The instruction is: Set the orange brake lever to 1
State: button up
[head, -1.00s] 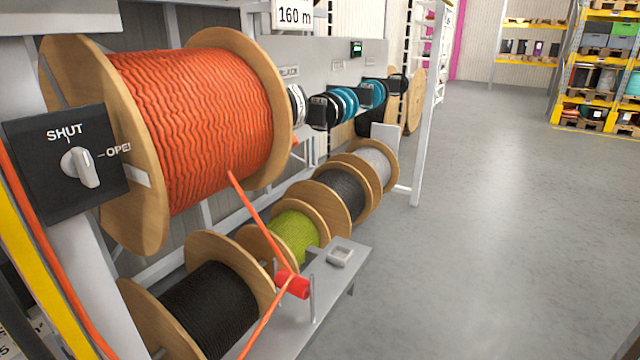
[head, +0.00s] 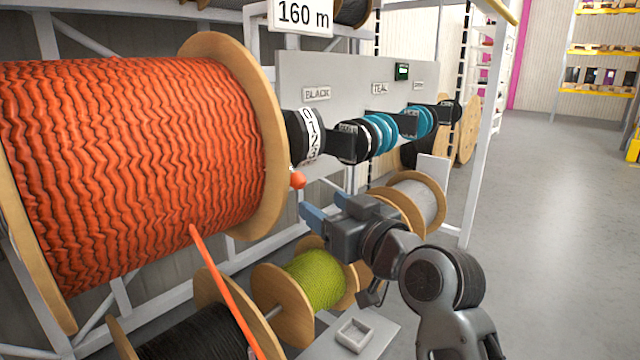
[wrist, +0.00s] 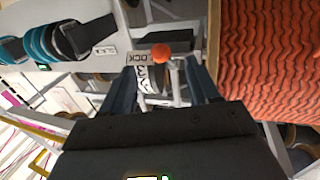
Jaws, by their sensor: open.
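The orange ball knob of the brake lever (head: 297,180) sits just right of the big orange reel's flange, below a black-and-white numbered drum (head: 310,130). The lever's setting cannot be read. My gripper (head: 308,215) is open and empty, just below and right of the knob, its blue-grey fingers pointing left towards the reel. In the wrist view the knob (wrist: 161,53) shows beyond and between the two fingertips (wrist: 160,75), apart from both. A partly readable white label lies beside the knob there.
The big orange cable reel (head: 130,165) fills the left, with an orange cable running down from it. Green (head: 320,278) and grey (head: 415,198) reels stand below and behind my arm. A grey panel (head: 345,75) holds teal coils. Open floor lies to the right.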

aim_at(302, 185)
jog(key=shift+r+p+x, duration=0.15)
jog(key=shift+p+x, duration=0.05)
jog(key=shift+x, duration=1.25)
jog(key=shift+r+p+x, duration=0.15)
jog(key=shift+r+x, duration=0.05)
jog(key=shift+x, duration=1.25)
jog(key=shift+r+p+x, duration=0.15)
jog(key=shift+p+x, duration=0.05)
jog(key=shift+x, duration=1.25)
jog(key=shift+c, duration=0.3)
grip_shut()
